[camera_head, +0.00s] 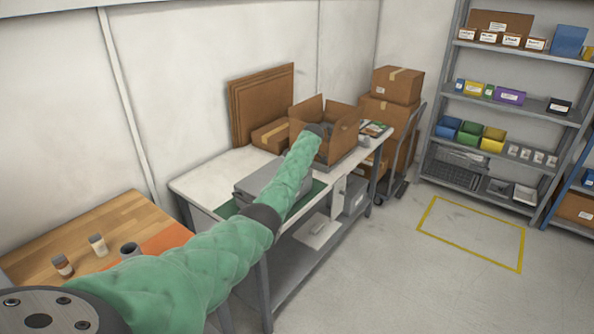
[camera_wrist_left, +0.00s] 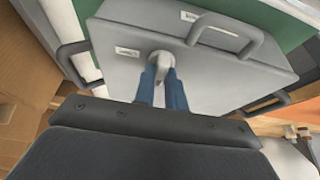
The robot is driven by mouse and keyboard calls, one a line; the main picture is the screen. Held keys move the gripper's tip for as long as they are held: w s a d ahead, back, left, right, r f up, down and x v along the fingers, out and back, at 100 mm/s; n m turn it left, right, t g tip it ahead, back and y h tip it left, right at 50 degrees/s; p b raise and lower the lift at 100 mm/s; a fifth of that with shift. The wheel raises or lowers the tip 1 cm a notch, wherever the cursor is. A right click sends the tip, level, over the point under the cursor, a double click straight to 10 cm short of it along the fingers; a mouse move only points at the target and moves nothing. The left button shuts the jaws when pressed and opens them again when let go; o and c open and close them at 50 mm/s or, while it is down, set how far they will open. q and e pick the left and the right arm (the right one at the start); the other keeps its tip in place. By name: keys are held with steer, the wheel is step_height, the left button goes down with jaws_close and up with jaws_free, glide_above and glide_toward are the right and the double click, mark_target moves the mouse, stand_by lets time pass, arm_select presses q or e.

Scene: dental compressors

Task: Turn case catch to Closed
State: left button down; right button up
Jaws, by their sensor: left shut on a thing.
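The grey case (camera_head: 257,180) lies on a green mat on the white workbench in the head view, partly covered by my left arm. In the left wrist view the case (camera_wrist_left: 115,70) fills the middle, with a grey carry handle (camera_wrist_left: 228,28) and small white labels. The pale grey case catch (camera_wrist_left: 161,59) stands out from its face. My left gripper (camera_wrist_left: 163,74) has its two blue fingers closed on the catch from both sides. The fingers partly hide the catch, so its exact angle is hard to tell. My right gripper is not in view.
An open cardboard box (camera_head: 341,140) stands behind my forearm on the workbench (camera_head: 205,178). A wooden table (camera_head: 105,217) with small bottles is at the left. Shelving (camera_head: 515,135) stands at the right. The floor (camera_head: 390,285) in front is clear.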

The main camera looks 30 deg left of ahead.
arm_select(q)
steer(key=c, duration=1.4)
jaws_free()
steer(key=shift+c, duration=0.2)
steer(key=shift+d+r, duration=0.2)
steer(key=shift+r, duration=0.15)
steer(key=b+v, duration=0.3)
steer(key=v, duration=0.4)
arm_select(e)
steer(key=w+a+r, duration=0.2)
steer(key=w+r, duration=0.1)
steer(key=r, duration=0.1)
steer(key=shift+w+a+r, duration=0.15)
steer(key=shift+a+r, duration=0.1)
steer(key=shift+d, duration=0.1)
